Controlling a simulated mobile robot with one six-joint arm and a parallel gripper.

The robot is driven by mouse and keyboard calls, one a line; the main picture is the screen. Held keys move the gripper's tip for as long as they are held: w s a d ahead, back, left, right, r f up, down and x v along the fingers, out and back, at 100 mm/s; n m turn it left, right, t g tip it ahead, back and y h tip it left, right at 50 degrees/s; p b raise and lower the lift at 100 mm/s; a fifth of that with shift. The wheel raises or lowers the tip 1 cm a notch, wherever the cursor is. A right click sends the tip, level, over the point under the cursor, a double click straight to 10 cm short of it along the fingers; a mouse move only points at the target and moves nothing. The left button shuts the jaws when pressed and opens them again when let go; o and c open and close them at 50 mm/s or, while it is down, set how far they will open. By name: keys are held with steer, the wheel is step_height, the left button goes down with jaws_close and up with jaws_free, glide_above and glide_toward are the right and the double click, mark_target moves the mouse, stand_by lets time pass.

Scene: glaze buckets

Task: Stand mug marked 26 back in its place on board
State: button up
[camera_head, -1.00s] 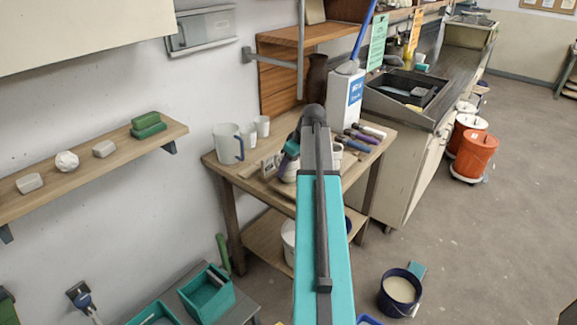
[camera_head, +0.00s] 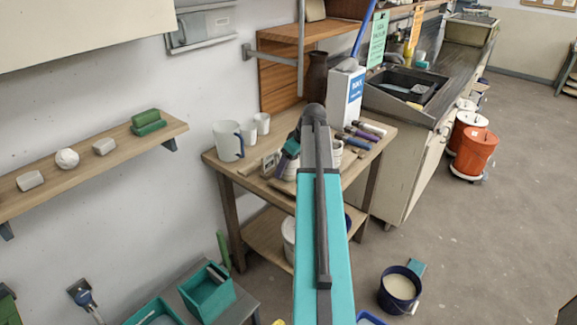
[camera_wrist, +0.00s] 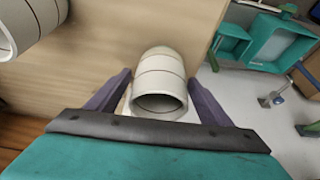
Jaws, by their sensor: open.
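In the wrist view a white ringed mug (camera_wrist: 160,80) is between the two purple fingers of my open gripper (camera_wrist: 160,95). There is a gap on each side, and its dark mouth faces the camera. A second white ringed mug (camera_wrist: 30,22) is at the upper left. No number is readable on either. In the head view my gripper (camera_head: 285,160) is low over the wooden table (camera_head: 240,178), partly hidden by my arm. White ringed ware (camera_head: 337,152) shows just right of my arm. I cannot make out the board for certain.
A white jug with a blue handle (camera_head: 228,141) and two small white cups (camera_head: 262,123) stand left of my gripper. Dark-handled tools (camera_head: 357,141) and a white box (camera_head: 346,95) are at the right. A brown vase (camera_head: 317,78) stands behind.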

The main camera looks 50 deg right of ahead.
steer(key=shift+r, duration=0.25)
steer(key=b+v, duration=0.2)
steer(key=v, duration=1)
steer(key=shift+f, duration=0.1)
stand_by(0.7)
